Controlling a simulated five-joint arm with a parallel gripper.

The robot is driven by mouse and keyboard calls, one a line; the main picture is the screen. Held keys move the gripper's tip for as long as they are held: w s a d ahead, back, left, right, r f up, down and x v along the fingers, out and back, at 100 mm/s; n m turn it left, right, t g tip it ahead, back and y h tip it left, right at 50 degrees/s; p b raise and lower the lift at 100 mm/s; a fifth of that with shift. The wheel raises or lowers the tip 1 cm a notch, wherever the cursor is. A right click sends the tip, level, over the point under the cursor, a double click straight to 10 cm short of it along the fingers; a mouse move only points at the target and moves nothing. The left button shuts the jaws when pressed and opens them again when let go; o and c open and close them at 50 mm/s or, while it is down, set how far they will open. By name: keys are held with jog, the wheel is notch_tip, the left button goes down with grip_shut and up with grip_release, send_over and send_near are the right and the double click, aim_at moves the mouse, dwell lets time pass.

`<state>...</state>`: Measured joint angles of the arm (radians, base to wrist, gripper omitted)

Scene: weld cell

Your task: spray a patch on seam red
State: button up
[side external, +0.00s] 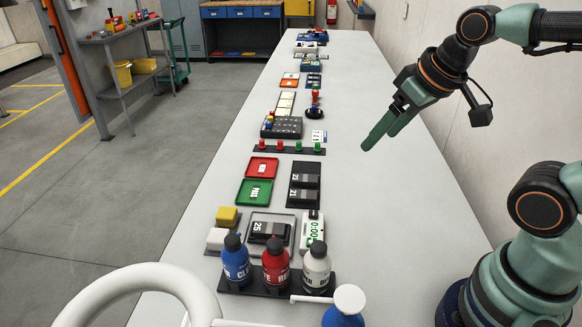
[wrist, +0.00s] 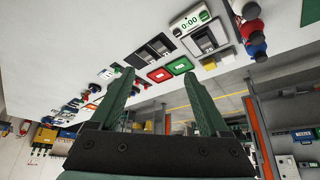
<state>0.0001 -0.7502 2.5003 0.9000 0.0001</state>
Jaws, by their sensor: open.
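A red bottle (side external: 275,262) with a black cap stands between a blue bottle (side external: 236,260) and a white bottle (side external: 317,268) in a black rack (side external: 285,293) near the table's front end. A red tray (side external: 262,168) with a white label lies behind a green tray (side external: 255,192); the wrist view shows the red tray (wrist: 159,75) and green tray (wrist: 180,66) beyond my fingers. I cannot tell which thing is seam red. My gripper (side external: 365,148) hangs above the table's right side, empty and apart from everything. Its green fingers (wrist: 158,73) are spread in the wrist view.
Dark plates with grey blocks (side external: 305,183) lie right of the trays. A timer (side external: 312,230) reading 0:00, a grey block marked 25 (side external: 270,230) and a yellow block (side external: 228,216) sit behind the bottles. A knobbed rack (side external: 290,149) lies beyond. The table's right side (side external: 400,210) is clear.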

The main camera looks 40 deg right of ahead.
grip_shut()
dwell(1.7)
